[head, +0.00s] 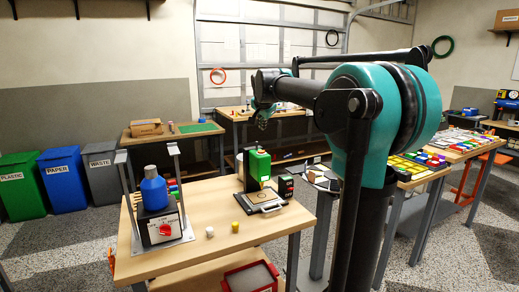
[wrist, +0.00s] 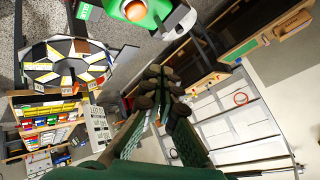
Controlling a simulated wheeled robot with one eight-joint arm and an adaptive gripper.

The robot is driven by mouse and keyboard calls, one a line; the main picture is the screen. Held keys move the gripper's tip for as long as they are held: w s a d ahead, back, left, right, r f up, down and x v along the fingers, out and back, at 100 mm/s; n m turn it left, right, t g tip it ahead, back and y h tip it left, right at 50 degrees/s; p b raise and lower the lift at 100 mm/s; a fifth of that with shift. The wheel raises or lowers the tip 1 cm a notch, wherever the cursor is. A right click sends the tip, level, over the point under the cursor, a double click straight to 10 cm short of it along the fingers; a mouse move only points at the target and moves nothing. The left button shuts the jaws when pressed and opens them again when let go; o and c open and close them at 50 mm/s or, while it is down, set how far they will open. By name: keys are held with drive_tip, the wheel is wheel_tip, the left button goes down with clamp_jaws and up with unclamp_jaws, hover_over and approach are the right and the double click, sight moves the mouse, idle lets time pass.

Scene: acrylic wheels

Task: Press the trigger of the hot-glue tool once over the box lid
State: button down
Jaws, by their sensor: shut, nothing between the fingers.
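My gripper (head: 262,121) hangs at the end of the raised teal and black arm, above and behind the green upright device on the near table. In the wrist view my gripper (wrist: 164,90) has its dark fingertips close together, with nothing seen between them. It touches nothing that I can see. I cannot pick out the hot-glue tool or the box lid with certainty in either view. The green device (head: 257,165) stands over a flat grey plate on the near table; a green body (wrist: 138,10) shows at the top of the wrist view.
On the near table (head: 190,262) are a blue bottle (head: 154,190) in a metal frame, a white cylinder (head: 210,232) and a yellow cylinder (head: 235,227). A red bin (head: 232,285) is in front. A cardboard box (head: 146,127) sits on a back table. Table space between frame and device is mostly clear.

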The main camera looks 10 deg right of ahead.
sight(262, 152)
drive_tip(key=shift+w+a+r, duration=0.1)
drive_tip(key=shift+w+r, duration=0.35)
drive_tip(key=shift+w, duration=0.2)
drive_tip(key=shift+f, duration=0.15)
drive_tip(key=shift+f, duration=4.3)
drive_tip(key=shift+f, duration=0.15)
drive_tip(key=shift+f, duration=0.25)
drive_tip(key=shift+f, duration=0.6)
drive_tip(key=shift+r, duration=1.05)
